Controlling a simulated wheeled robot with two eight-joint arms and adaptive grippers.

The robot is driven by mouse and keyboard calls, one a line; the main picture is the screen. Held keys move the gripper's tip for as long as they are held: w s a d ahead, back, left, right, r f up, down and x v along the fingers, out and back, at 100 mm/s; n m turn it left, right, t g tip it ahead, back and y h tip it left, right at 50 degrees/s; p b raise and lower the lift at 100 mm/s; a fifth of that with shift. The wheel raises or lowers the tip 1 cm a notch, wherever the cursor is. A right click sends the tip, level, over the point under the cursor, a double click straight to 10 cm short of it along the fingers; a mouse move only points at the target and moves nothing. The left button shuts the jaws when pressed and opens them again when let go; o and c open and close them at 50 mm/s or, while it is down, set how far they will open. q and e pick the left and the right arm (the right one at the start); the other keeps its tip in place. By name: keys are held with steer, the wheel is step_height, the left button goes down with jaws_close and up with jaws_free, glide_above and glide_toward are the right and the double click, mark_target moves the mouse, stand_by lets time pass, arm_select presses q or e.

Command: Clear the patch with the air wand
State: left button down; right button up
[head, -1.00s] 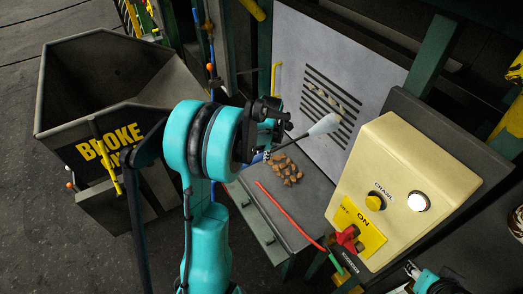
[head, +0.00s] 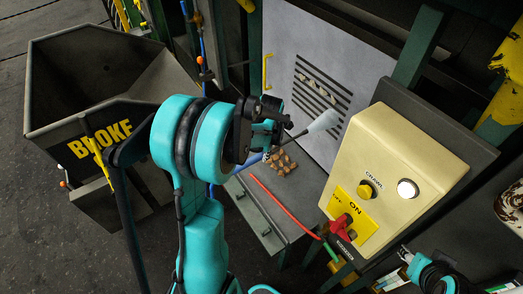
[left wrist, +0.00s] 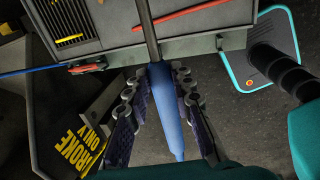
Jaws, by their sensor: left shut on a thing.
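My left gripper (left wrist: 155,82) is shut on the blue handle of the air wand (left wrist: 165,105), with its grey tube running up out of the left wrist view. In the head view the left gripper (head: 267,143) is partly hidden by its own wrist. The wand's pale tapered end (head: 323,121) appears over the lower right of a slotted grille (head: 320,90); whether it touches cannot be told. Pale bits lie across the upper slots. A patch of brown pieces (head: 282,163) lies on the grey shelf below the grille. My right gripper (head: 404,254) shows only partly at the bottom right.
A cream control box (head: 400,150) with a yellow button, a white lamp and a red switch (head: 341,228) stands to the right. A red hose (head: 275,203) lies across the shelf. A dark bin (head: 100,90) marked BROKE stands at the left.

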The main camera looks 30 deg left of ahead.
arm_select(q)
steer(key=shift+r+p, duration=3.6)
steer(key=shift+r, duration=0.75)
steer(key=shift+w+a+f, duration=0.1)
steer(key=shift+w+a, duration=0.05)
steer(key=shift+a, duration=0.2)
steer(key=w+a+b, duration=0.1)
steer(key=w+a, duration=0.2)
steer(key=a, duration=0.6)
steer(key=w+a+b, duration=0.1)
steer(key=w+a, duration=0.3)
steer(key=a, duration=0.5)
steer(key=shift+w, duration=0.25)
stand_by(0.6)
